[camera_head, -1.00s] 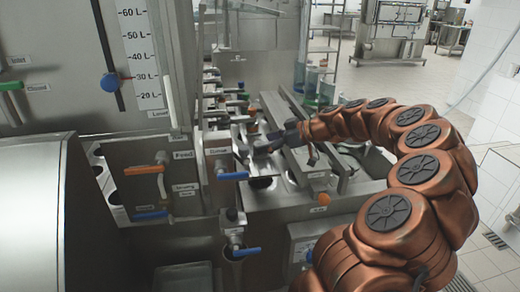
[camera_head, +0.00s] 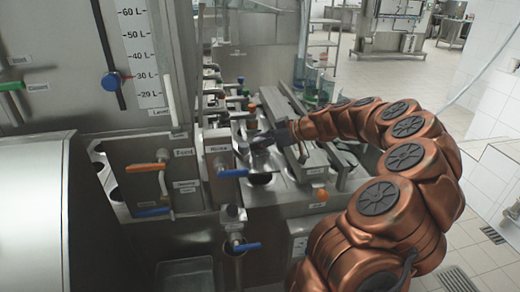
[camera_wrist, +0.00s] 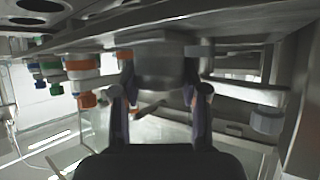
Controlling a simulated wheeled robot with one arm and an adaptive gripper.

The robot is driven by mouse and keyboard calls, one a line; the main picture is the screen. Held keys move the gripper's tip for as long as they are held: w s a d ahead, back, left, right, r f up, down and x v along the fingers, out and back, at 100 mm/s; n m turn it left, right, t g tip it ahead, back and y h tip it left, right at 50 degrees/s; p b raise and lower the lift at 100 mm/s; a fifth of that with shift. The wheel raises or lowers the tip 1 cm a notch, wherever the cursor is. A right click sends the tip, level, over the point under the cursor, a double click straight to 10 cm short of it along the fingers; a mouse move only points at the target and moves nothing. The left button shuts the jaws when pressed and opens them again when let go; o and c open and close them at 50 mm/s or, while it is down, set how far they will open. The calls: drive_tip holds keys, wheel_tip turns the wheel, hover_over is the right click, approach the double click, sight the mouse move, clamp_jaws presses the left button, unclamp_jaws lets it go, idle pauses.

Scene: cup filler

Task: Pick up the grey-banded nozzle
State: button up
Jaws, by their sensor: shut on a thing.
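My gripper (camera_head: 262,140) is shut on a grey metal piece beside the filler's row of valves. In the wrist view the two fingers (camera_wrist: 162,98) stand on either side of this grey nozzle (camera_wrist: 163,70). It looks like the grey-banded nozzle, but its band is not clear. Its upper end reaches the metal edge above it, and I cannot tell whether it is apart from its seat. Another light grey fitting (camera_wrist: 267,119) hangs to the right of the fingers.
Orange (camera_wrist: 83,82), green (camera_wrist: 50,72) and blue (camera_wrist: 32,68) fittings stand left of the fingers. A blue-handled valve (camera_head: 232,173) is close to the gripper. Open floor (camera_head: 380,85) shows behind.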

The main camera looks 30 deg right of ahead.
clamp_jaws()
